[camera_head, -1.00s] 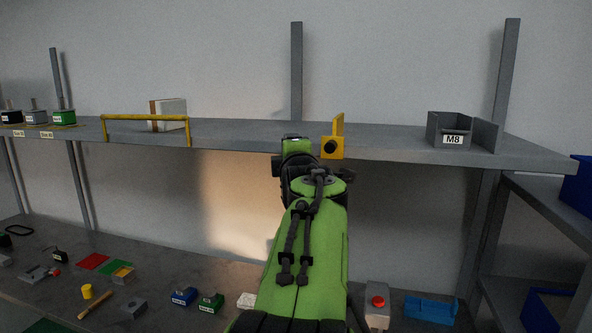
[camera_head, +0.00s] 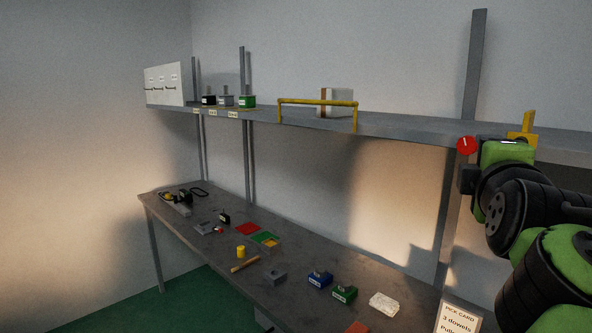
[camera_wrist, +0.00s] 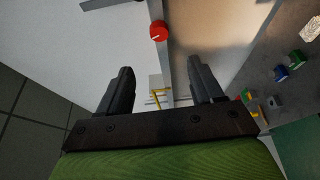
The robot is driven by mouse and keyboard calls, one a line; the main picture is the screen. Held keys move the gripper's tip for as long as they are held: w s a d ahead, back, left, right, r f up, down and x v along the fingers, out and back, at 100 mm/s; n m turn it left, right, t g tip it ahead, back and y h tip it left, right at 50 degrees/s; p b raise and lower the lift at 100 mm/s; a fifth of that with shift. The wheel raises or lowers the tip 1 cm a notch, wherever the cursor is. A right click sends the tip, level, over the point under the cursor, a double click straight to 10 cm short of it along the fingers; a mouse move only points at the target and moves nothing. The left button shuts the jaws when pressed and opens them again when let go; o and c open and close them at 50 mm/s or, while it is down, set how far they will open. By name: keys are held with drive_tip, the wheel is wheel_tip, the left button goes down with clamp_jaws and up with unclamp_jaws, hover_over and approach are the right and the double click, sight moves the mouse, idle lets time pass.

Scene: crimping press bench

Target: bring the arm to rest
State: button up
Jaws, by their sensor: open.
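My green and black arm (camera_head: 545,245) is at the right side of the head view, bent, with its far end in front of the upper shelf's edge. My gripper (camera_wrist: 160,66) shows in the wrist view with its two dark fingers wide apart and nothing between them. In the head view its fingers cannot be made out. A red round knob with a white mark (camera_head: 467,146) appears just left of my arm's end; it also shows in the wrist view (camera_wrist: 158,30), beyond the fingers.
The grey upper shelf (camera_head: 400,126) carries a yellow rail (camera_head: 318,102), a pale box (camera_head: 338,102) and small labelled blocks (camera_head: 227,101). The bench below (camera_head: 200,245) holds several small parts. A pick card (camera_head: 459,318) stands at bottom right. Open floor (camera_head: 150,312) lies at left.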

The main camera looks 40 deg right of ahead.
drive_tip(key=shift+w, duration=0.1)
drive_tip(key=w+a+f+m+y, duration=0.1)
drive_tip(key=w+a+f+y, duration=0.3)
drive_tip(key=a+f, duration=0.25)
drive_tip(key=w+a+f+m+t+y, duration=0.1)
drive_tip(key=w+a+f+y, duration=0.2)
drive_tip(key=a+f, duration=0.35)
drive_tip(key=w+a+f+m+y, duration=0.1)
drive_tip(key=w+a+f+y, duration=0.3)
drive_tip(key=a+f, duration=0.25)
drive_tip(key=s+a+f+m+g+y, duration=0.1)
drive_tip(key=s+a+f+g+y, duration=0.1)
drive_tip(key=s+a+f, duration=0.2)
drive_tip(key=s+a+f+m+g+y, duration=0.2)
drive_tip(key=s+a+f, duration=0.2)
drive_tip(key=a+f, duration=0.5)
drive_tip(key=shift+s+a+f+m+g, duration=0.3)
drive_tip(key=shift+s+a+f, duration=0.1)
drive_tip(key=shift+a, duration=0.45)
drive_tip(key=shift+r, duration=0.1)
drive_tip(key=shift+d, duration=0.1)
